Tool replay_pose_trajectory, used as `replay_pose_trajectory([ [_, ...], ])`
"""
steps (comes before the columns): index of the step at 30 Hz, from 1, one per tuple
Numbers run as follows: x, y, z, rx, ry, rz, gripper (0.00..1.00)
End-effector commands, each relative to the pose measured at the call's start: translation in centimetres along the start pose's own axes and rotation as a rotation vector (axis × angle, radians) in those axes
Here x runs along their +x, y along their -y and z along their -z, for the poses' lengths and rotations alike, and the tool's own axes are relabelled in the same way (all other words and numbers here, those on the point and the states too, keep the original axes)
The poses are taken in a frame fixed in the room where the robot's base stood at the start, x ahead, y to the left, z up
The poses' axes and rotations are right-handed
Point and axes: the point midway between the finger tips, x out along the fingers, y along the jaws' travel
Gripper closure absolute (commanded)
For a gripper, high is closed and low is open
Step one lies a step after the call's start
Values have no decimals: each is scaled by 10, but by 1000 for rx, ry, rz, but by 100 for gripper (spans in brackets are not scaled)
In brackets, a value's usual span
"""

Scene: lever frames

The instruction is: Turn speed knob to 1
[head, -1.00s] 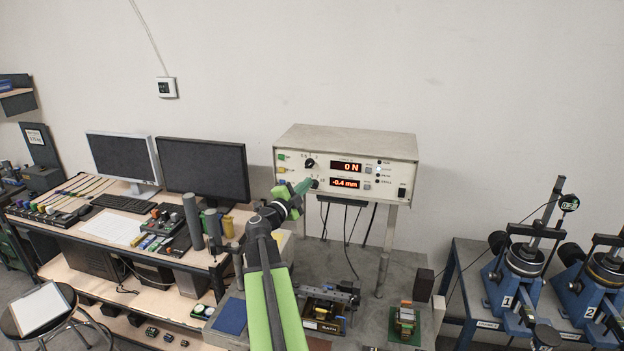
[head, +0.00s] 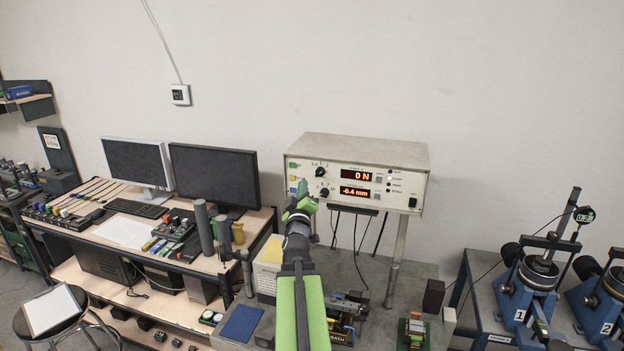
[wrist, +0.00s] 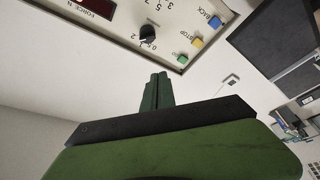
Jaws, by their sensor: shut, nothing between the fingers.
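The control box (head: 408,160) stands on posts in the middle of the head view, with two black knobs on the left of its face. The upper knob (head: 320,171) sits above the lower knob (head: 324,192). In the wrist view one black knob (wrist: 148,34) has a number scale around it, with 0.5, 1, 2, 3, 5 and 7 partly readable; its pointer is too small to read. My gripper (head: 303,188) is at the left of the box face, beside the lower knob. In the wrist view its fingers (wrist: 157,77) are together, empty, and apart from the knob.
Blue (wrist: 215,22), yellow (wrist: 197,42) and green (wrist: 183,59) buttons sit beside the knob. The red displays (head: 356,174) read 0 N and -0.4 mm. Two monitors (head: 213,172) stand left, and blue test machines (head: 525,280) stand right.

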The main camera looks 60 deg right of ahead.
Motion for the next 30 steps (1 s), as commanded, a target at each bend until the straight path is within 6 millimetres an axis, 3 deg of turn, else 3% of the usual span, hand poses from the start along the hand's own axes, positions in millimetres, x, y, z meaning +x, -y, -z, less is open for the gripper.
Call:
replay_pose_trajectory([
  [5, 11, 0, 2, 3, -1, -1, 100],
  [19, 109, 0, 2, 6, -1, -2, 100],
  [21, 94, 5, -18, 6, 0, -2, 100],
  [24, 89, 4, -29, 7, -1, -1, 100],
  [30, 87, 2, -36, 7, -2, 0, 100],
])
